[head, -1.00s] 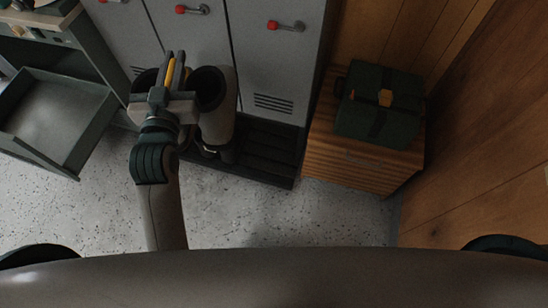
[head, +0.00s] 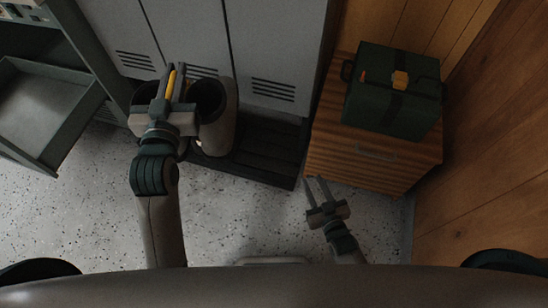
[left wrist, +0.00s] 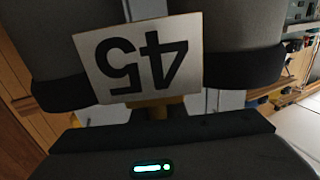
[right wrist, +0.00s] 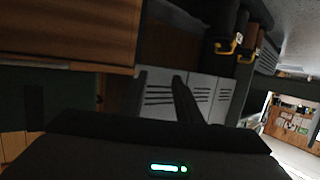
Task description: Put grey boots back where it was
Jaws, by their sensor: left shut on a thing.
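The pair of grey boots (head: 221,128) hangs from or stands under my left gripper (head: 176,82), in front of the lockers. Their dark openings face up, and my gripper hides much of the left boot. The left gripper is shut on the boots at a narrow yellow-edged piece between the shafts. In the left wrist view, a white tag marked 45 (left wrist: 140,62) sits between the two grey shafts. The dark slatted rack (head: 263,152) lies beneath; I cannot tell whether the soles touch it. My right gripper (head: 316,183) is open and empty, low over the floor beside the rack.
Grey lockers (head: 275,50) stand behind the rack. A wooden drawer cabinet (head: 370,158) with a dark green case (head: 395,95) on it stands close to my right gripper. An open grey-green drawer (head: 38,105) juts out at left. The speckled floor (head: 235,215) in front is clear.

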